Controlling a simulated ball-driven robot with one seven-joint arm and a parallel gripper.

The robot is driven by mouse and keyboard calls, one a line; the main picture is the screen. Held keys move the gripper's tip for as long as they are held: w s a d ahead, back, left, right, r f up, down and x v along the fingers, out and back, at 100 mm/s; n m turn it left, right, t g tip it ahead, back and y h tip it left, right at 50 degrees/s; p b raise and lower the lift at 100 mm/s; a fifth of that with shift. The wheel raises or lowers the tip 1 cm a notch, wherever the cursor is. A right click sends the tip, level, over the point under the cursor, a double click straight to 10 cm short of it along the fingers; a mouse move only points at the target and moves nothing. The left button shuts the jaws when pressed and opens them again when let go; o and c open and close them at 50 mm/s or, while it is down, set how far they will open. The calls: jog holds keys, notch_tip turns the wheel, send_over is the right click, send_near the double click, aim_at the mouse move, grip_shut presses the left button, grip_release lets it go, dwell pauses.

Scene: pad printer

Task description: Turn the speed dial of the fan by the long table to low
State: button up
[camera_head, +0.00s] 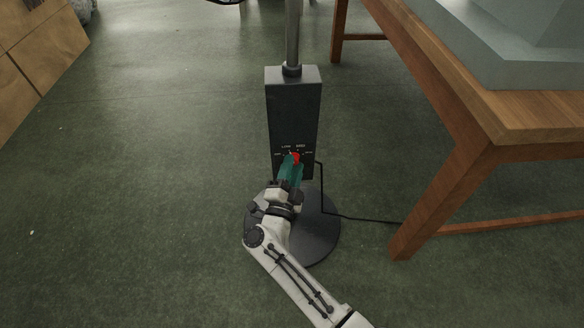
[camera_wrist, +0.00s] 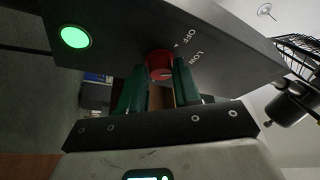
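The fan's dark control box (camera_head: 292,105) stands upright on a pole and a round black base (camera_head: 318,232), left of the long table (camera_head: 480,125). Its red speed dial (camera_head: 296,157) is on the lower front face and also shows in the wrist view (camera_wrist: 159,63), near the white labels OFF and LOW. My gripper (camera_head: 292,168) reaches the dial from below. Its green fingers (camera_wrist: 160,68) flank the dial closely, one at each side, and look shut on it. The dial's pointer direction is too small to tell.
A lit green button (camera_wrist: 75,37) is on the box beside the dial. A black cable (camera_head: 365,219) runs from the box along the floor to the table leg (camera_head: 440,205). Wooden boxes (camera_head: 38,45) stand at the upper left. The floor left of the fan is clear.

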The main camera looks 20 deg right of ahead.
jog(key=o, duration=0.3)
jog(key=shift+o, duration=0.2)
jog(key=p+v, duration=0.2)
jog(key=v, duration=0.9)
jog(key=shift+w, duration=0.1)
